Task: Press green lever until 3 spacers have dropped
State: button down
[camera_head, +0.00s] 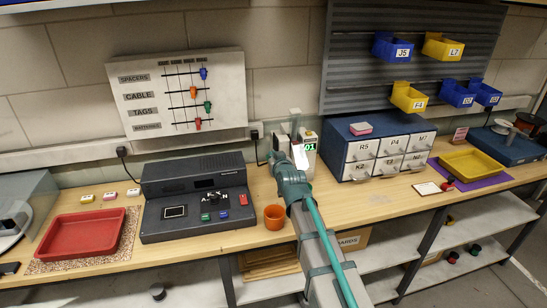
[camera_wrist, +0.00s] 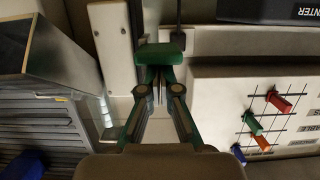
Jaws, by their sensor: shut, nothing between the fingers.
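The dispenser (camera_head: 309,160) is a pale upright unit at the back of the bench, with a small lit green display that seems to read 01. My arm hides much of its front. My gripper (camera_wrist: 158,78) is shut and empty, close in front of the dispenser. In the wrist view a green block (camera_wrist: 162,53), which looks like the green lever, sits right at my fingertips. I cannot tell whether they touch it. In the head view my arm hides the lever. No spacers can be made out.
An orange cup (camera_head: 274,217) stands left of my arm. A dark console (camera_head: 160,188) and red tray (camera_head: 62,254) lie further left. A drawer cabinet (camera_head: 338,135) stands close on the right, with a yellow tray (camera_head: 482,181) beyond. A peg chart (camera_head: 140,82) hangs behind, left.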

jog(key=shift+f, duration=0.15)
notch_tip(320, 180, up, 4)
jog(key=shift+r+p, duration=0.2)
jog(key=shift+p, duration=0.6)
jog(key=b+v, duration=0.3)
jog(key=v, duration=0.7)
jog(key=shift+f, duration=0.1)
